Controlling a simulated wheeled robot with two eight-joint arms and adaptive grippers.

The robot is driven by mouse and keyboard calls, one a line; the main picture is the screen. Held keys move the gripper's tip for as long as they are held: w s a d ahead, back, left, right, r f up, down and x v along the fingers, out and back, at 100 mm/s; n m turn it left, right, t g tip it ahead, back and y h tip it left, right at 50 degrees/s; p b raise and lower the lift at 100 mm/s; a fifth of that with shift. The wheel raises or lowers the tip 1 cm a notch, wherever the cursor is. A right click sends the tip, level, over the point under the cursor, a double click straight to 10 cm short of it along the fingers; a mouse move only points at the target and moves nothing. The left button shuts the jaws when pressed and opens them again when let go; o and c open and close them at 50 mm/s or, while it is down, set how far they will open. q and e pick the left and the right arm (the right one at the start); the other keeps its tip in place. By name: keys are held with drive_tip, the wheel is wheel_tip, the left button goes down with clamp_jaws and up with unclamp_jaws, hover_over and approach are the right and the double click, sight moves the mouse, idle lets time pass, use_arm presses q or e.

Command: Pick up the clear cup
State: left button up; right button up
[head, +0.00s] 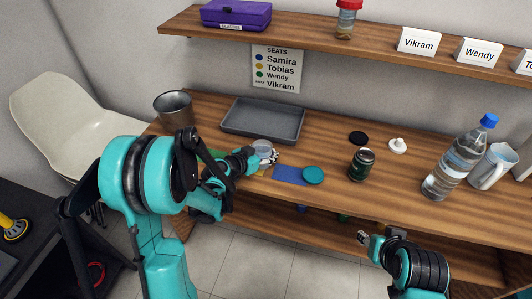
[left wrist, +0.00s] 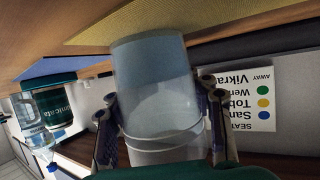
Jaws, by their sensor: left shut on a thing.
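The clear cup (head: 262,147) is at the front middle of the wooden table, partly hidden by my left gripper (head: 266,157) in the head view. In the left wrist view, which is turned over, the clear cup (left wrist: 158,85) fills the middle. The fingers of my left gripper (left wrist: 162,118) are shut on it, one on each side. The cup's end lies close to a yellow mat (left wrist: 225,42); I cannot tell whether it touches. My right gripper (head: 363,238) is low in front of the table edge, away from the cup; its jaw opening is unclear.
A blue mat (head: 287,174) with a teal disc (head: 313,175) lies right of the cup. A grey tray (head: 262,122) and metal bucket (head: 174,110) stand behind.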

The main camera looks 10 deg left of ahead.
sight(268, 142)
use_arm(q)
wheel_tip(268, 142, up, 5)
drive_tip(key=p, duration=0.2)
drive_tip(key=shift+f+p, duration=0.15)
drive_tip(key=shift+p, duration=0.15)
drive_tip(key=w+d+r+p, duration=0.1)
drive_tip(key=w+d+r, duration=0.1)
drive_tip(key=d, duration=0.3)
drive_tip(key=w+d+r+p, duration=0.2)
drive_tip(key=d+r, duration=0.2)
drive_tip(key=d, duration=0.1)
drive_tip(key=shift+w+d, duration=0.3)
drive_tip(key=shift+w, duration=0.1)
